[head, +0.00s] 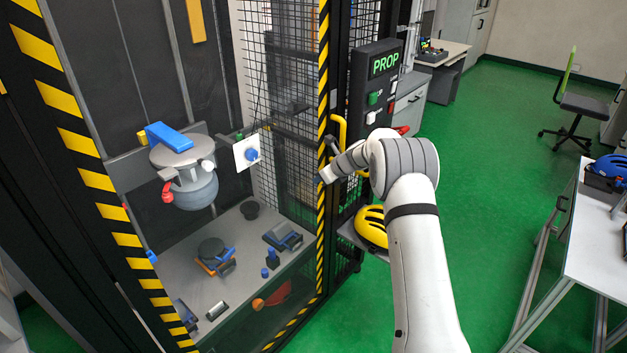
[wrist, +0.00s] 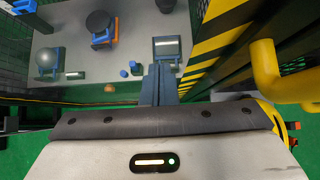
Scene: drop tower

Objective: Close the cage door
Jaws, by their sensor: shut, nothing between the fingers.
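The cage (head: 75,130) is a tall dark frame edged with yellow-black stripes, with black mesh (head: 285,90) at the right. A yellow bar handle (head: 339,128) stands beside the right striped edge (head: 322,110). In the wrist view the handle (wrist: 265,72) is large at the right, beside the striped edge (wrist: 212,45). I cannot tell clearly how far the door stands open. My gripper (head: 326,174) is at the striped edge, just below and left of the handle. Its shut, empty fingers also show in the wrist view (wrist: 159,72), left of the handle and apart from it.
Inside the cage, a blue-topped drop carriage (head: 185,160) hangs over a grey base (head: 215,300) holding several small parts. A control box (head: 376,75) reading "PROP" and a yellow helmet (head: 371,226) are beside the cage. A white table (head: 600,235) stands right; green floor (head: 480,150) lies between.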

